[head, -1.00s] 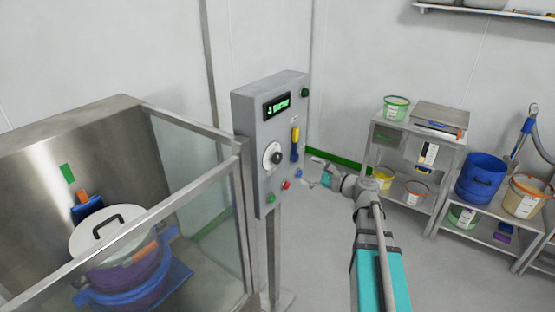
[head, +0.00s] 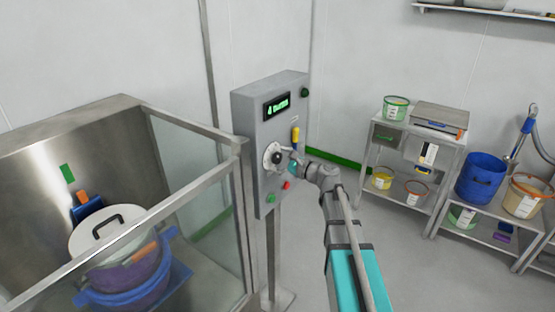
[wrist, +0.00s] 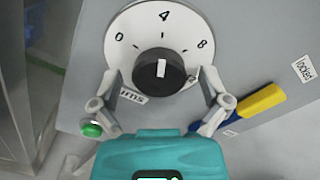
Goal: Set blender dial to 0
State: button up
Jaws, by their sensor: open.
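The blender dial (wrist: 120,62) is a white round plate marked 0, 4 and 8, with a black knob (wrist: 158,74) in its middle. The knob's white mark points up toward the 4. The dial also shows on the front of the grey control box in the head view (head: 268,152). My gripper (wrist: 160,83) is open, with one finger on each side of the knob and a visible gap to it. In the head view my gripper (head: 282,157) is at the dial's right side and covers part of it. The display (head: 277,106) shows green text that seems to read 4 turns.
A yellow-and-blue lever (wrist: 258,102) sits right of the dial, near a "locked" label (wrist: 303,68). A green button (wrist: 92,128) and a red button (head: 287,185) are below. A glass-sided enclosure (head: 195,180) stands left of the box. Shelves (head: 420,145) with tubs stand at right.

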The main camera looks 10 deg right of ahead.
jog(key=shift+w+a, duration=0.1)
jog(key=shift+a, duration=0.05)
jog(key=c, duration=1.1)
jog(key=shift+c, duration=0.2)
jog(key=shift+n, duration=0.3)
jog(key=n, duration=1.1)
jog(key=shift+r, duration=0.15)
jog(key=shift+n, duration=0.3)
